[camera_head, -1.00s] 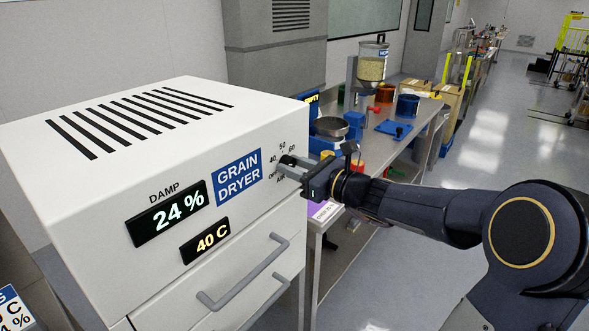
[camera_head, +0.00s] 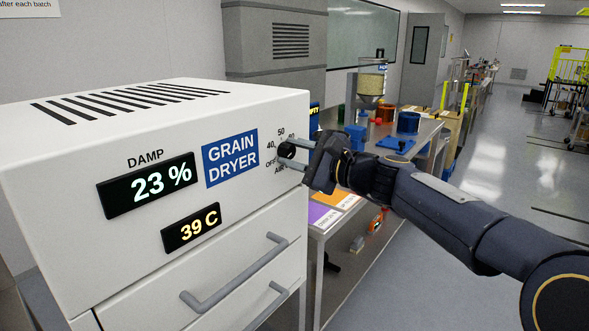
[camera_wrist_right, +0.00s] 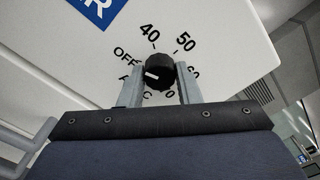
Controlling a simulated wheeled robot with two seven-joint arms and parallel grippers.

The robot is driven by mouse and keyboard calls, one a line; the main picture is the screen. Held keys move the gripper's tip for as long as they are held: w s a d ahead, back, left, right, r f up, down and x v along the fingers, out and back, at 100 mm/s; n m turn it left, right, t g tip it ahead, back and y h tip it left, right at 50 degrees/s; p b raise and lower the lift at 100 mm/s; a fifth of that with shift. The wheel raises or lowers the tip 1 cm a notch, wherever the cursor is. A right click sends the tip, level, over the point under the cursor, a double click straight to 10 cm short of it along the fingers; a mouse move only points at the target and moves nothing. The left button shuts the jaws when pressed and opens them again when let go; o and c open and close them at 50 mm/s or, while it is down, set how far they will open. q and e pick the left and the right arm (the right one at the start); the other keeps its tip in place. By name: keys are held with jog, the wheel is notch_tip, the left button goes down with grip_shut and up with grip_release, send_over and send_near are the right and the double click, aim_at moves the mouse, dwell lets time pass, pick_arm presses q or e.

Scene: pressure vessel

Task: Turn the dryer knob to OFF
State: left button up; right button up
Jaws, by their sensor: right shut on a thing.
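The dryer knob (camera_head: 287,149) is a small black dial on the front of the white grain dryer (camera_head: 95,240), near its right edge. My right gripper (camera_head: 285,154) reaches it from the right and is shut on it. In the right wrist view the knob (camera_wrist_right: 160,72) sits between the two grey fingers. Its white pointer mark faces left, towards the OFF and AIR side of the scale; I cannot tell exactly which label it meets. The labels OFF, 40 and 50 show clearly, others are partly hidden by the fingers. My left gripper is not in view.
The dryer's displays read 23 % (camera_head: 150,185) under DAMP and 39 C (camera_head: 191,229). Grey drawer handles (camera_head: 235,275) stick out below. A metal bench (camera_head: 340,235) with containers and a hopper (camera_head: 371,85) stands behind my right arm. The floor to the right is open.

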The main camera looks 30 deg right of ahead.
jog(key=shift+n+b, duration=0.85)
jog(key=shift+n, duration=0.05)
jog(key=o, duration=1)
jog(key=shift+c, duration=0.2)
jog(key=v, duration=0.7)
jog(key=shift+s+d+b, duration=0.15)
jog(key=shift+s+b, duration=0.2)
